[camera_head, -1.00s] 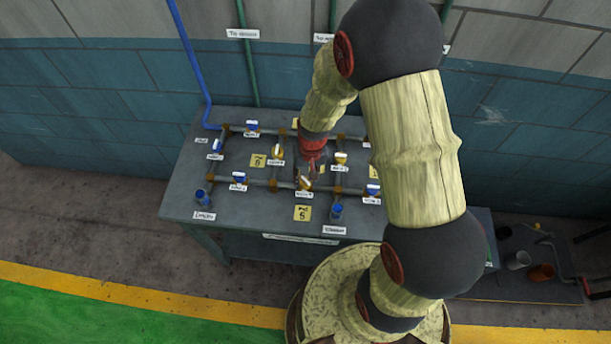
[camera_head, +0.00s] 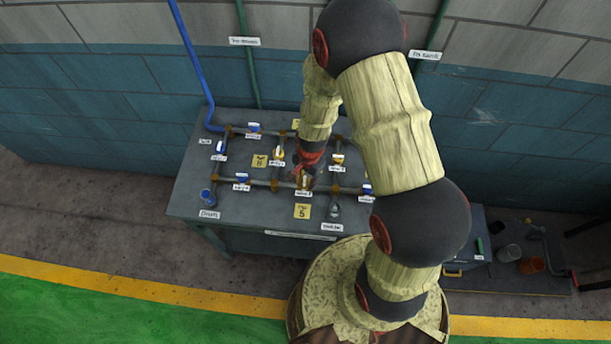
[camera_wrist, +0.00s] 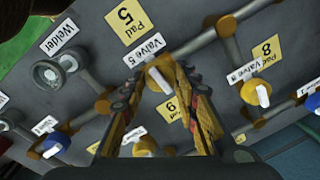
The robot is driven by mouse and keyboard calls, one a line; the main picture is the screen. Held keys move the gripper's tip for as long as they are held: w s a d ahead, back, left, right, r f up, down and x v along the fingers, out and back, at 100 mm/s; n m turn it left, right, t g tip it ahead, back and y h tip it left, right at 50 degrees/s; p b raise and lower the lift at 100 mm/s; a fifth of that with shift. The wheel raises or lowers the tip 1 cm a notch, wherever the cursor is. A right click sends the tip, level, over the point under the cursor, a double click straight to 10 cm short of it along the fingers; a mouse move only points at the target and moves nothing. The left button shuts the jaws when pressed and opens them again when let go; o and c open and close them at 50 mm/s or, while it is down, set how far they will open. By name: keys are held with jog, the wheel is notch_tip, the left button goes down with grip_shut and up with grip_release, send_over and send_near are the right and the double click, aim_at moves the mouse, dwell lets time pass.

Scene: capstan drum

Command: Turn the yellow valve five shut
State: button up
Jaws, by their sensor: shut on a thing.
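In the wrist view my gripper (camera_wrist: 160,70) has one finger on each side of the handle, which stands crosswise to the pipe. My gripper is shut on this handle. In the head view, my gripper (camera_head: 304,170) comes down onto the valve (camera_head: 305,182) from behind and partly covers it. The Welder outlet (camera_wrist: 55,72) is a grey cup near the valve; it also shows in the head view (camera_head: 334,210).
Yellow valve eight (camera_wrist: 256,92) stands to the right in the wrist view. Several blue and yellow valves sit along the pipes on the grey bench (camera_head: 240,218). The Drum outlet (camera_head: 208,196) is blue. Cups and a low tray stand right of the bench.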

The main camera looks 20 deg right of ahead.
aim_at(307, 183)
jog(key=shift+m, duration=0.4)
jog(key=o, duration=1.2)
jog(key=shift+c, duration=0.2)
jog(key=shift+r, duration=0.1)
notch_tip(307, 183, up, 12)
jog(key=shift+s+d, duration=0.2)
jog(key=shift+s, duration=0.2)
